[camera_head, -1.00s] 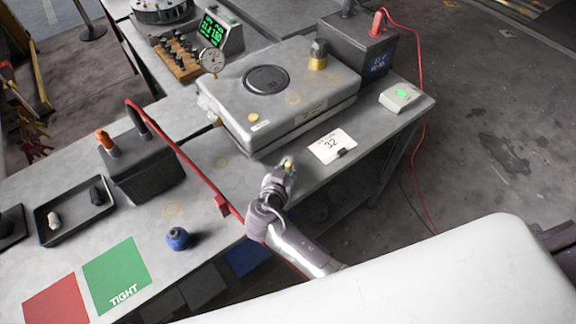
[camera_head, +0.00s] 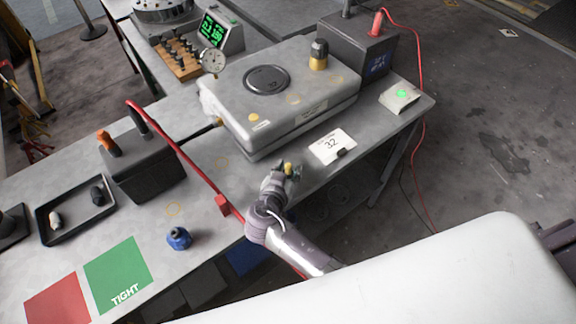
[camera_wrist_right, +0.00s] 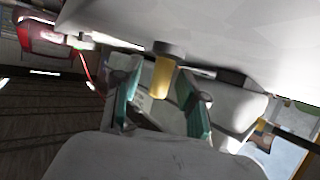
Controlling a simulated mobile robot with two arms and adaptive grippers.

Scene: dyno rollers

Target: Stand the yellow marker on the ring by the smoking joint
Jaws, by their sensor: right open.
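The yellow marker (camera_head: 289,168) is at the table's front edge side, left of the card marked 32. In the right wrist view the marker (camera_wrist_right: 162,76) is a yellow cylinder with a grey wider end against the pale table surface. My right gripper (camera_head: 287,173) is at the marker; in the right wrist view its open teal-padded fingers (camera_wrist_right: 163,100) stand on either side of it, with gaps visible. My left gripper is out of view.
The grey case (camera_head: 222,101) has a dark-topped yellow-based fitting (camera_head: 318,56). A red cable (camera_head: 177,151) crosses the table to a red block (camera_head: 222,206). The card (camera_head: 332,146), a blue object (camera_head: 178,238) and a black battery box (camera_head: 150,178) stand nearby.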

